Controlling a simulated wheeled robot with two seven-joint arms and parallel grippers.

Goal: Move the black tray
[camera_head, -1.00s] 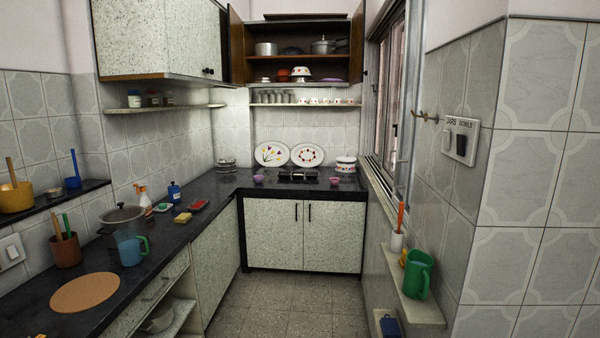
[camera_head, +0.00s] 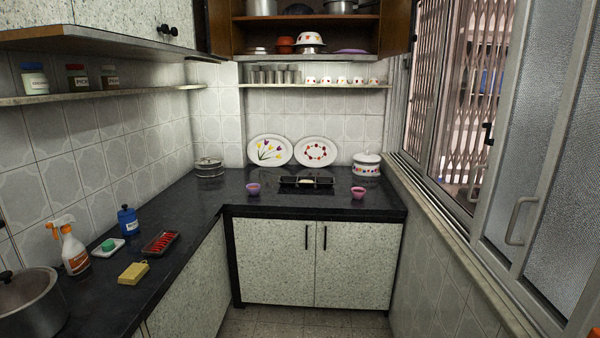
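A black tray (camera_head: 323,182) sits on the dark back counter (camera_head: 215,196), in front of two decorated oval plates. Something small and pale shows at its middle, too small to make out. A purple bowl (camera_head: 253,189) stands to its left and a pink bowl (camera_head: 358,193) to its right, both apart from it and a little nearer to me. Neither of my grippers is in view.
A tulip plate (camera_head: 269,150) and a ringed plate (camera_head: 316,151) lean on the wall behind the tray. A white pot (camera_head: 366,165) stands right, a steel container (camera_head: 208,168) left. The left counter holds a spray bottle (camera_head: 70,247), yellow sponge (camera_head: 133,272) and small red-filled tray (camera_head: 161,243). Floor ahead is clear.

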